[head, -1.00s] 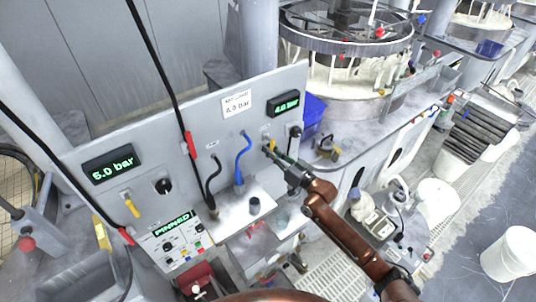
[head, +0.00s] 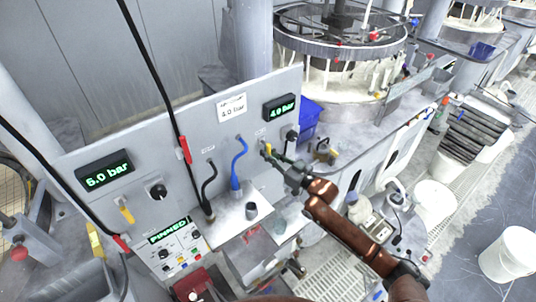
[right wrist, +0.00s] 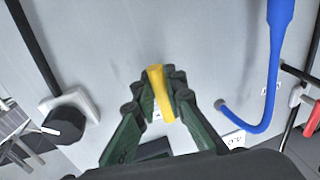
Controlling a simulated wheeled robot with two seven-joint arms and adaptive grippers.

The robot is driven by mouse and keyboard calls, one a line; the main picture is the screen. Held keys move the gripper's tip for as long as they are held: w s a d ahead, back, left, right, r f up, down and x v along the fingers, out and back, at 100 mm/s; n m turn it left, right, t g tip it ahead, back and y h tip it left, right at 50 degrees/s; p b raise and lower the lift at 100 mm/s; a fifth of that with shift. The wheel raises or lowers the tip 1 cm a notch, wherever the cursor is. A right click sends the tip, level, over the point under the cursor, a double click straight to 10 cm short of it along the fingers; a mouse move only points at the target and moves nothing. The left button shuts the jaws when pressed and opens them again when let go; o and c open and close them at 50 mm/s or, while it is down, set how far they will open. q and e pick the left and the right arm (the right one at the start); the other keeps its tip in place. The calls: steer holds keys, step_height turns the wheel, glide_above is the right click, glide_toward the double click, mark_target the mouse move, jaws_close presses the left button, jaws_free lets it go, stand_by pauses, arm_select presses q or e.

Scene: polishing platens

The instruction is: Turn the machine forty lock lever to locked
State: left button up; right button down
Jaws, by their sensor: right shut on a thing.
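The yellow lock lever (head: 267,149) is on the right part of the grey upright panel, below the right green display (head: 281,108). In the right wrist view the yellow lever (right wrist: 160,92) stands between the dark green fingers, slightly tilted. My right gripper (head: 274,156) is shut on it, with a finger on each side (right wrist: 162,103). The fingers hide part of the lever's base and any marks around it. My left gripper is not in view.
A black knob (head: 292,135) is right of the held lever; it also shows in the right wrist view (right wrist: 66,124). A blue hose (head: 236,170) and black hoses are to its left. A control box reading PINNED (head: 168,232) is low on the left. A round polishing machine (head: 340,70) stands behind.

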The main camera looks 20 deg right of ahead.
steer(key=c, duration=2)
jaws_free()
steer(key=shift+o, duration=0.2)
steer(key=r+v, duration=0.1)
steer(key=v, duration=1.1)
steer(key=shift+f, duration=0.45)
steer(key=shift+d, duration=0.1)
